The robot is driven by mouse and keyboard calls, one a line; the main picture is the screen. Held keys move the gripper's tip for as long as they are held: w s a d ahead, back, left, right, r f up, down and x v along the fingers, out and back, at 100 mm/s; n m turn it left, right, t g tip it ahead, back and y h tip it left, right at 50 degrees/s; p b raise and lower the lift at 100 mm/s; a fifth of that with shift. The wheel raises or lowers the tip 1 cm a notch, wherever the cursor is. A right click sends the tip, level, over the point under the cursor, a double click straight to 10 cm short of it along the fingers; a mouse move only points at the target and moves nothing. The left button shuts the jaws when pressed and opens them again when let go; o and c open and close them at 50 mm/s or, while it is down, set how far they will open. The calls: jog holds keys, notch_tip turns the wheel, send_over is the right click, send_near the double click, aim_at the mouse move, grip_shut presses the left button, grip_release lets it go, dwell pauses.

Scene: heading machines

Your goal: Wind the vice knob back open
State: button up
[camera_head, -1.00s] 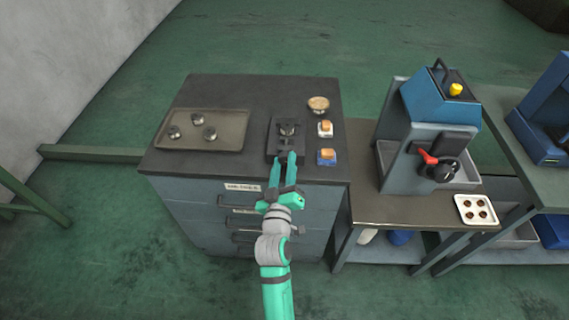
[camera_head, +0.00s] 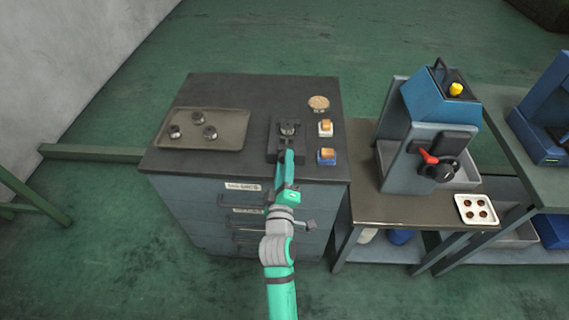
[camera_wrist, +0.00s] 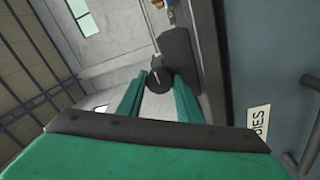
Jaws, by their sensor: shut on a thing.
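The vice (camera_head: 290,137) is a dark block near the front edge of the cabinet top, with a round metal part (camera_head: 289,128) held at its back. Its dark round knob (camera_wrist: 159,80) faces the front and shows in the wrist view between my green fingertips. My gripper (camera_head: 287,156) reaches in from the front, turned on edge, and is shut on the knob; it also shows in the wrist view (camera_wrist: 160,84). In the head view the fingers hide the knob.
A tray (camera_head: 230,118) with 3 round metal parts lies left of the vice. Two small blocks with orange tops (camera_head: 326,128) and a round light brown item (camera_head: 318,103) are to its right. A blue machine (camera_head: 425,130) stands further right. Drawer handles (camera_head: 245,200) jut out below.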

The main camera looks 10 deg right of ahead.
jog(key=o, duration=1)
jog(key=shift+o, duration=0.2)
jog(key=v, duration=1)
jog(key=shift+s, duration=0.4)
jog(key=s+a+f+m+g+y, duration=0.1)
jog(key=s+a+f+m+y, duration=0.2)
jog(key=s, duration=0.5)
jog(key=s+a+f+m+g+y, duration=0.1)
jog(key=s+a+f, duration=0.1)
jog(key=s+f, duration=0.5)
jog(key=s+a+r+m, duration=0.1)
jog(key=s+m, duration=0.4)
jog(key=s, duration=1)
jog(key=shift+s+a+r+m+g+y, duration=0.3)
jog(key=shift+s+a+m+g, duration=0.1)
jog(key=shift+a, duration=0.1)
